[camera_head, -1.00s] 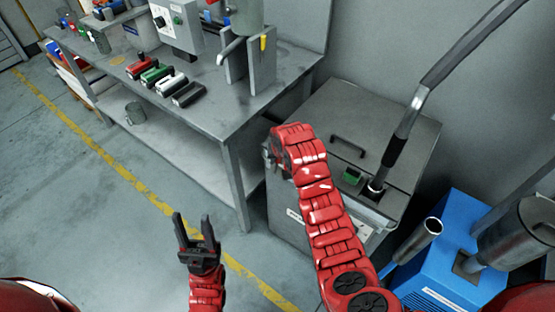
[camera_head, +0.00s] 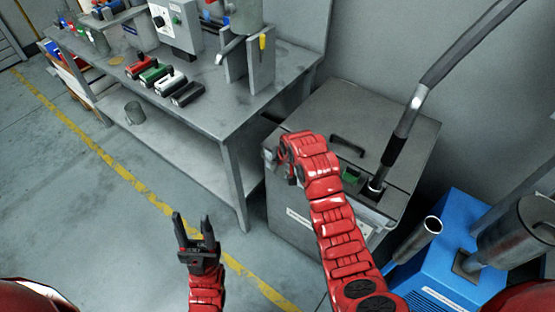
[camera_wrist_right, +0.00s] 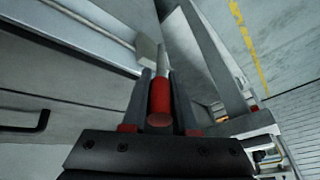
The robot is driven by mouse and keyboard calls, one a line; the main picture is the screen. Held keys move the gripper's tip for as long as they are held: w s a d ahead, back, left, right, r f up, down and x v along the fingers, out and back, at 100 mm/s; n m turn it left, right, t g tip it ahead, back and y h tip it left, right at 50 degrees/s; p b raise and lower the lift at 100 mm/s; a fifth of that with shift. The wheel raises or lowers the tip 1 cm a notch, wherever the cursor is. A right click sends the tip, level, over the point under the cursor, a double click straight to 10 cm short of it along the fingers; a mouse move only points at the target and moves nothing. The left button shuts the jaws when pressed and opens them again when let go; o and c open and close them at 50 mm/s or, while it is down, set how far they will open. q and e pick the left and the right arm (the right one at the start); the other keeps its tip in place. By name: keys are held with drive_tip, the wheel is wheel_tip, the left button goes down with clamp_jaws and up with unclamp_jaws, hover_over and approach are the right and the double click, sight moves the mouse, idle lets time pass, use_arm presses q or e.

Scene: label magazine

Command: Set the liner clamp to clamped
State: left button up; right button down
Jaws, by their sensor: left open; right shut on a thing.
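The liner clamp's red handle (camera_wrist_right: 160,98) shows in the right wrist view, on a metal lever ending at a pale block (camera_wrist_right: 148,52). My right gripper (camera_wrist_right: 160,108) is shut on this handle, one dark finger along each side. In the head view my right wrist bends down at the front left edge of the grey cabinet (camera_head: 380,119); its fingers and the handle are mostly hidden there. My left gripper (camera_head: 194,230) is open and empty above the floor, well left of the cabinet.
A black lid handle (camera_head: 348,146) and a thick hose (camera_head: 405,125) are on the cabinet top. A blue machine (camera_head: 450,250) stands at right. The floor at left is clear.

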drive_tip(key=s+d+f+m+t+y+b, duration=0.1)
drive_tip(key=f+t+y+b, duration=0.3)
drive_tip(key=b, duration=1.1)
drive_tip(key=s+d+f+m+t+y+b, duration=0.1)
drive_tip(key=s+d+f+t+y+b, duration=0.2)
drive_tip(key=b, duration=1.3)
drive_tip(key=shift+d+f+t+y, duration=0.6)
drive_tip(key=shift+f+t+y, duration=0.25)
drive_tip(key=shift+t+y, duration=0.55)
drive_tip(key=shift+y, duration=0.3)
drive_tip(key=c, duration=0.7)
unclamp_jaws()
drive_tip(key=shift+w, duration=0.1)
